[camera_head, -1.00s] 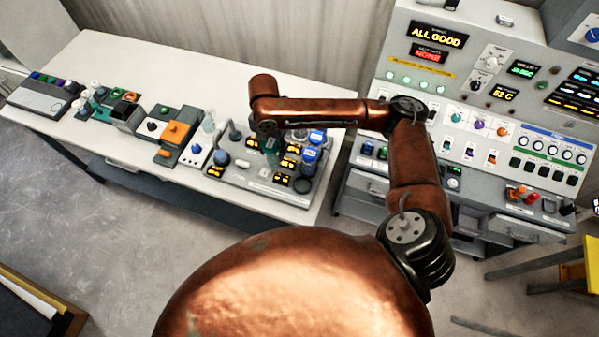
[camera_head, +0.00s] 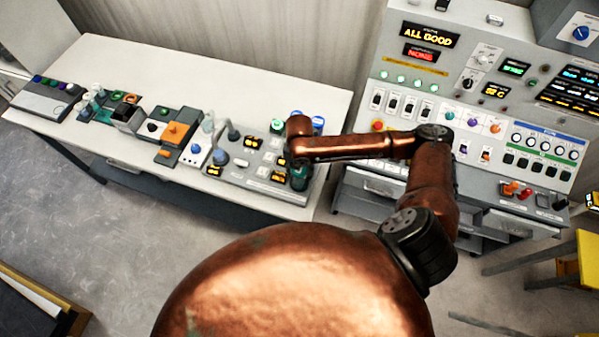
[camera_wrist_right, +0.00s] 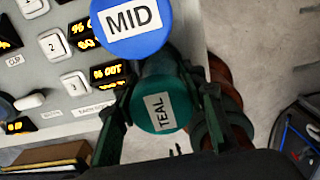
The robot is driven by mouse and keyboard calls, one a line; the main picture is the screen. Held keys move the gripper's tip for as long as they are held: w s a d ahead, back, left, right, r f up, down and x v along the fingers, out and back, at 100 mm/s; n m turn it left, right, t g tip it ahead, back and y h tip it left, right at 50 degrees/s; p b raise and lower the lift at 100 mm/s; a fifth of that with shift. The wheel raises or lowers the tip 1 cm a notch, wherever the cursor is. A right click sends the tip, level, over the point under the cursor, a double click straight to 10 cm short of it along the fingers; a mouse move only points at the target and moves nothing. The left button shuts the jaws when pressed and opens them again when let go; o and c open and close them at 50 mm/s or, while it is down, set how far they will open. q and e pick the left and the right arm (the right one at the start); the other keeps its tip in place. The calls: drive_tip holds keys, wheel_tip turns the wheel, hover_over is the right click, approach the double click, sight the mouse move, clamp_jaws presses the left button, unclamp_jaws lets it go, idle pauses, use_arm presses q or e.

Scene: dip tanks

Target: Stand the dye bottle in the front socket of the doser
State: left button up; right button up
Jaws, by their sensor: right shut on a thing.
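In the head view, my right arm's end partly covers the bottle. The doser (camera_head: 232,178) is a grey panel with lit displays on the white table; its panel also shows in the right wrist view (camera_wrist_right: 66,103). The bottle is at the doser's front right corner, where the front socket is hidden. I cannot tell whether the bottle is seated. My left gripper is out of view.
A blue-capped bottle marked MID (camera_wrist_right: 131,22) stands right beside the teal one. Another blue cap (camera_head: 318,122) shows behind my arm. The control console (camera_head: 400,105) stands to the right. Several small devices line the table's left, with clear tabletop behind them.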

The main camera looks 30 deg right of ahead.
drive_tip(key=o, duration=1.4)
drive_tip(key=shift+o, duration=0.4)
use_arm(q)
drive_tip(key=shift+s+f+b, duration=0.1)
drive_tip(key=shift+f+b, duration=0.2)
use_arm(e)
wheel_tip(320, 180, up, 12)
